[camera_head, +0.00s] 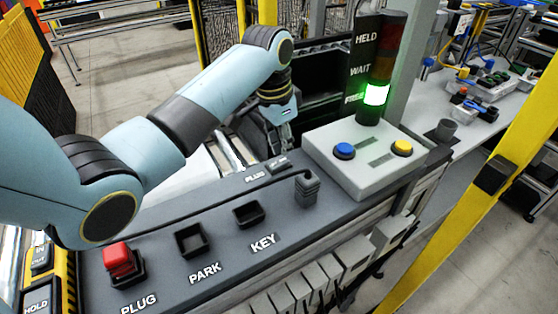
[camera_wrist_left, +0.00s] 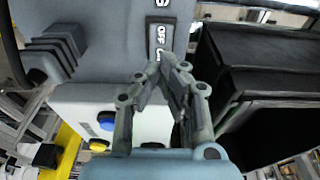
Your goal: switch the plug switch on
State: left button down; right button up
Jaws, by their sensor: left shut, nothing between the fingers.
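The plug switch (camera_head: 279,164) is a small dark rocker on the grey panel, beside a white PLUG label. In the left wrist view the switch (camera_wrist_left: 160,37) shows its OFF mark, and a mark below it is partly covered by my fingertips. My left gripper (camera_wrist_left: 168,64) is shut and empty, its tips together over the lower end of the switch. I cannot tell whether they touch it, nor which side of the rocker is down. My right gripper is not in view.
A grey connector (camera_head: 307,188) with a black cable stands right of the switch. A button box (camera_head: 364,181) with blue and yellow buttons lies further right, before a light tower (camera_head: 377,70) lit green. A red plug (camera_head: 119,261) sits in the PLUG slot; PARK and KEY sockets are empty.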

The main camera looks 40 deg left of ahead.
aim_at(283, 160)
pick_arm(q)
jog(key=shift+f, duration=0.2)
dwell(0.3)
jog(key=shift+f+b, duration=0.45)
jog(key=shift+f, duration=0.5)
dwell(0.3)
jog(key=shift+s, duration=0.1)
notch_tip(283, 160, up, 3)
jog(key=shift+f+p, duration=0.2)
jog(key=shift+p, duration=0.9)
jog(key=shift+r, duration=2.25)
